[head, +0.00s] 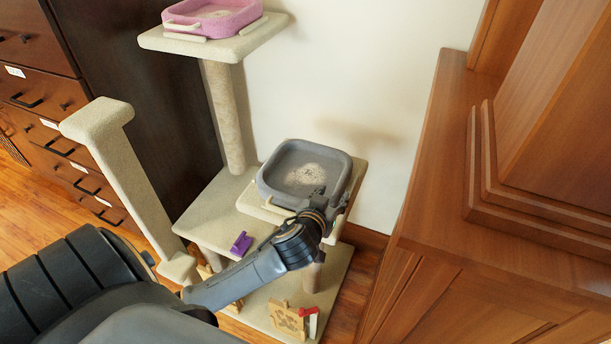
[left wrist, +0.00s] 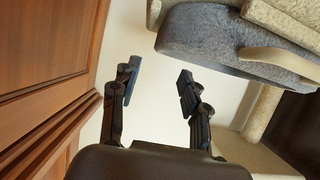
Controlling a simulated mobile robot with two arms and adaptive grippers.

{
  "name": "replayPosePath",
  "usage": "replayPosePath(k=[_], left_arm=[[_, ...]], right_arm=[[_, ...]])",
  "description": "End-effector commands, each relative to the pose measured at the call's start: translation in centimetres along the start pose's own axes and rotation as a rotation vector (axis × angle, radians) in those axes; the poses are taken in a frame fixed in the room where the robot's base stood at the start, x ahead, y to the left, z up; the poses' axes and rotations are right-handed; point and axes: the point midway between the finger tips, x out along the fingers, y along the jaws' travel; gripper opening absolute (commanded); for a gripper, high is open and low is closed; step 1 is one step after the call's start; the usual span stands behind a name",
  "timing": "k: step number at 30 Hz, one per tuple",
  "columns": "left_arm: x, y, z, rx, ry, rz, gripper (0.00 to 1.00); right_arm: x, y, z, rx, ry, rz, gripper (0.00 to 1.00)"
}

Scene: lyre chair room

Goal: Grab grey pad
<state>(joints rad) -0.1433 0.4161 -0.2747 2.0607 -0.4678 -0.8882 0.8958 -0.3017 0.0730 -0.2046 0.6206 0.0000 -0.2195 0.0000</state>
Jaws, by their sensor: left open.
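The grey pad (head: 273,181), a soft tray with raised sides and a pale speckled patch in its middle, sits on a beige cat tree platform (head: 352,182). In the left wrist view the grey pad (left wrist: 205,42) is at the top right, beyond the fingers. My left gripper (head: 322,196) is at the pad's near right edge in the head view; I cannot tell if it touches. In the left wrist view its two fingers (left wrist: 158,76) are apart with nothing between them, only pale wall behind. My right gripper is not in view.
A pink pad (head: 240,22) lies on the higher platform. A purple item (head: 241,243) is on a lower shelf. A wooden cabinet (head: 450,200) stands close on the right, dark drawers (head: 35,50) on the left. A beige ramp (head: 125,170) leans at the left.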

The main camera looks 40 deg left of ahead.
Motion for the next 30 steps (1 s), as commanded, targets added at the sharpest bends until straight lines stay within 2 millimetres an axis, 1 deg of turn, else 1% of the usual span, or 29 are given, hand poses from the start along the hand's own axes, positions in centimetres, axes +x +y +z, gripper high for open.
replayPosePath(k=[1, 3, 6, 9, 14, 20, 24, 30], left_arm=[[1.2, 0.0, -0.2, 0.003, 0.001, -0.002, 0.45], [2.6, -0.1, -0.2, 0.002, 0.001, -0.002, 0.45], [4.1, 0.0, -0.1, 0.002, -0.001, -0.001, 0.45], [5.0, 0.0, -0.1, 0.000, -0.001, -0.001, 0.45], [5.8, 0.0, -0.2, 0.002, -0.001, 0.000, 0.45], [8.4, -0.2, -0.6, 0.003, -0.001, -0.002, 0.45], [10.0, -0.1, -0.3, 0.002, -0.002, 0.000, 0.45], [10.5, -0.1, -0.2, 0.001, -0.003, 0.000, 0.45]], right_arm=[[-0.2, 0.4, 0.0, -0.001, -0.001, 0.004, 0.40], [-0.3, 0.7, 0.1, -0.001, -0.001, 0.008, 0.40], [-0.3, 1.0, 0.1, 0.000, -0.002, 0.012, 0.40], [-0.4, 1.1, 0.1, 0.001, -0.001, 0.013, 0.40], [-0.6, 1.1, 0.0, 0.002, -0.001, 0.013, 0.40], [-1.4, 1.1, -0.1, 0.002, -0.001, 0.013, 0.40], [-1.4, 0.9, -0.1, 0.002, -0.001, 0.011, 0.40], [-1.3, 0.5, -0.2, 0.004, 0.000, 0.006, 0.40]])
